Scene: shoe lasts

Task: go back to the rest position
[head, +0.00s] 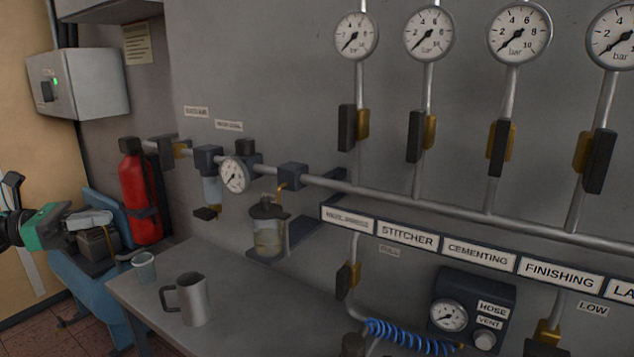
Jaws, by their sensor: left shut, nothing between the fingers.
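My left gripper (95,235) comes in from the left edge on its green and black wrist. It is shut and empty, in front of a blue piece of equipment and to the left of the red fire extinguisher (138,195). It is apart from the metal jug (190,300) and the small cup (144,267) on the grey bench (235,292). The exact line of its fingertips is hard to make out against the dark parts behind. My right gripper is out of view.
A wall pipe (400,200) carries several valves and gauges (356,37). A blue coiled hose (410,338) and a dark hose panel (475,310) are at the lower right. A grey switch box (80,82) is upper left.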

